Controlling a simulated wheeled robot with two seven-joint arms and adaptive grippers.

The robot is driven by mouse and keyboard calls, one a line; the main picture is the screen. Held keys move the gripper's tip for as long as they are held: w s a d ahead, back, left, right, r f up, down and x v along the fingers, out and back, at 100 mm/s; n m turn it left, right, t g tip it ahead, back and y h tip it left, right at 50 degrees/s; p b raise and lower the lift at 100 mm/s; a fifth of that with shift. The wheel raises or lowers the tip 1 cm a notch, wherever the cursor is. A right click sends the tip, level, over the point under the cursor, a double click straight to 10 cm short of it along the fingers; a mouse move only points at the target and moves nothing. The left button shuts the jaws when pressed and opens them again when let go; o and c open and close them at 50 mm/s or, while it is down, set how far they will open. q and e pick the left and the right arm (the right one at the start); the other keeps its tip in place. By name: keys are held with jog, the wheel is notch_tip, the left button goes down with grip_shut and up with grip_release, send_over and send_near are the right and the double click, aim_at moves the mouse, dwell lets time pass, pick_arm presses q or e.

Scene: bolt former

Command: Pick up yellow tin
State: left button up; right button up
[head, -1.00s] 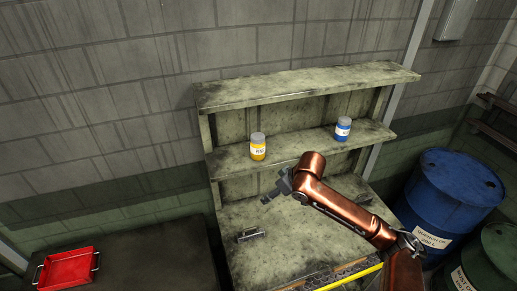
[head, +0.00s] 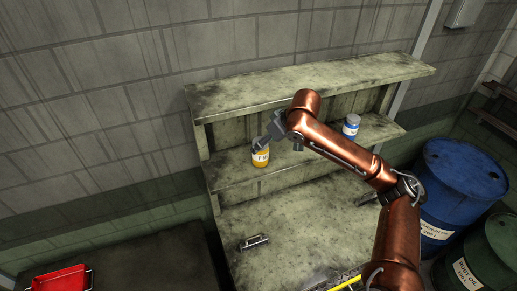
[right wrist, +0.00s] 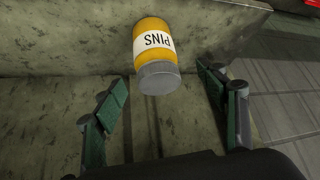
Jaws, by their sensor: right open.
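The yellow tin (head: 261,158) stands on the middle shelf, its top partly hidden behind my right gripper in the head view. In the right wrist view the yellow tin (right wrist: 154,52) has a grey lid and a white label reading PINS. My right gripper (head: 264,137) is open and empty at the tin's upper part. In the right wrist view its two green-padded fingers (right wrist: 163,87) are spread, one on each side of the tin's lid end, with gaps to both. The tin lies between and slightly beyond the fingertips. My left gripper is not in view.
A blue tin (head: 351,126) stands on the same shelf to the right. The upper shelf board (head: 310,85) is above and behind. A small metal piece (head: 254,243) lies on the worktop. A red tray (head: 62,281) and blue drum (head: 463,185) stand off to the sides.

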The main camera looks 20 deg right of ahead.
aim_at(261, 159)
jog(key=shift+x, duration=0.75)
jog(key=shift+w+f+p, duration=0.15)
jog(key=shift+f+p, duration=0.15)
jog(key=shift+p, duration=0.15)
jog(key=shift+d+f, duration=0.1)
jog(key=shift+f, duration=0.2)
jog(key=x, duration=0.1)
jog(key=p+x, duration=0.2)
jog(key=shift+w+d+f, duration=0.1)
jog(key=shift+f, duration=0.25)
jog(key=shift+w+f, duration=0.2)
jog(key=shift+f, duration=0.25)
jog(key=c, duration=0.4)
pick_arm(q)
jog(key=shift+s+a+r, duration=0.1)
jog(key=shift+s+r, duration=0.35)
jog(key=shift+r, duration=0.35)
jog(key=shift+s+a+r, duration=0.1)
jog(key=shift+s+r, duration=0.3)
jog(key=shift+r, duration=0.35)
pick_arm(e)
jog(key=c, duration=1)
